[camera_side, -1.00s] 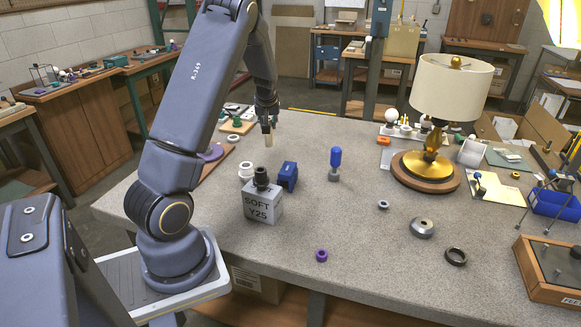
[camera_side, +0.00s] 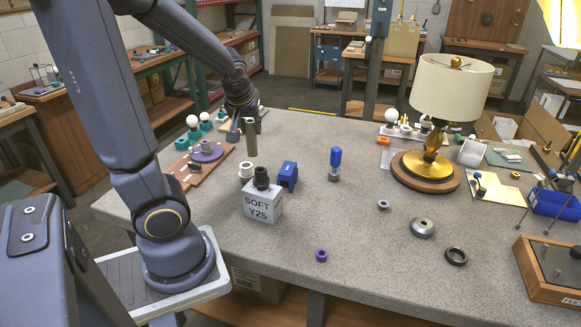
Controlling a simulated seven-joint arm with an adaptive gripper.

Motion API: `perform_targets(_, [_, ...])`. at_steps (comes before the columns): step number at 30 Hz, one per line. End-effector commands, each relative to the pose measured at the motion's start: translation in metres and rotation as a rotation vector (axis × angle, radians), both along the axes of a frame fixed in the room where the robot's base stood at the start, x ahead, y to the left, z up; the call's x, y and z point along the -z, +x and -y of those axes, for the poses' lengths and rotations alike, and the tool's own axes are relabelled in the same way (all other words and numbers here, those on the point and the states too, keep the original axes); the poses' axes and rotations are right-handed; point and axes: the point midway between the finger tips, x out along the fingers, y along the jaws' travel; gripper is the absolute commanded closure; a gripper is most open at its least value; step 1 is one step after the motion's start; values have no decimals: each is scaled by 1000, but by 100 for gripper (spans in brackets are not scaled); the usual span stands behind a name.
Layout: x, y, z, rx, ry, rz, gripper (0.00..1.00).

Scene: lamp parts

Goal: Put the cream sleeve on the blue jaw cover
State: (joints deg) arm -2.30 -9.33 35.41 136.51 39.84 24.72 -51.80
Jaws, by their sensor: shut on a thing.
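The cream sleeve (camera_side: 251,139) is a slim upright tube in the jaws of my gripper (camera_side: 243,125), which points down above the back left of the table. My gripper is shut on its upper part, and its lower end is in the air. The blue jaw cover (camera_side: 288,176) is a small blue block standing on the grey table, below and to the right of the sleeve. The sleeve and the cover are apart.
A block marked SOFT Y25 (camera_side: 262,206) with a black top stands in front of the cover, and a white ring piece (camera_side: 246,170) is to its left. A blue-handled tool (camera_side: 335,163) stands to the right. A lamp (camera_side: 430,170) stands further right.

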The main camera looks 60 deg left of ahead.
Motion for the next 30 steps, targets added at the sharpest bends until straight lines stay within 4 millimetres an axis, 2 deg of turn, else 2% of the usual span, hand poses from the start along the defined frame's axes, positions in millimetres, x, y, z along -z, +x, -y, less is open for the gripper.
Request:
perform_targets(3, [-11,11,14,58,1,2,100])
perform_targets(8, [-5,28,10,74,0,-7,100])
perform_targets(17, [23,80,-29,63,4,-8,100])
perform_targets(21, [51,104,-43,67,-1,-8,100])
perform_targets(25, [71,119,-52,70,1,-5,100])
perform_targets(30, [81,127,-56,72,2,-3,100])
